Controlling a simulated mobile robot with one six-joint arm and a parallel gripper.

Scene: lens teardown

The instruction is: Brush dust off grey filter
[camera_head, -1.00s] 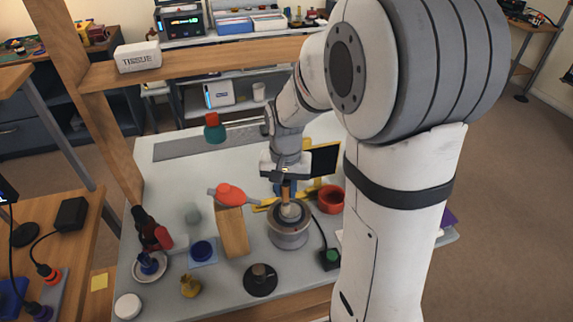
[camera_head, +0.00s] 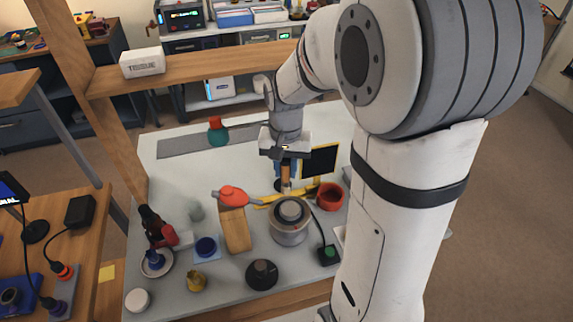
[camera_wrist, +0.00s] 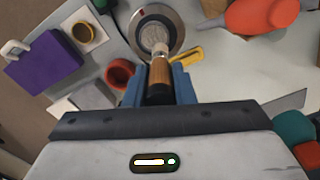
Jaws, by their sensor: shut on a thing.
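My gripper (camera_head: 286,163) is shut on the handle of a brush (camera_head: 286,180), which points down toward the workbench. In the wrist view the brown brush handle (camera_wrist: 160,75) sits between the blue fingers. A round metal holder (camera_head: 290,234) stands below and in front of the brush, with a grey disc (camera_head: 290,211), seemingly the grey filter, in its top. In the wrist view the pale bristles (camera_wrist: 153,37) overlap the holder (camera_wrist: 176,26) and hide part of its middle. I cannot tell whether they touch the disc. Dust is too small to make out.
An orange-red blower (camera_head: 231,195) rests on a wooden block (camera_head: 236,232) left of the holder. A red bowl (camera_head: 330,195) stands to the right, and a green-button box (camera_head: 327,254) at the front right. A black knobbed puck (camera_head: 262,275) lies in front.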

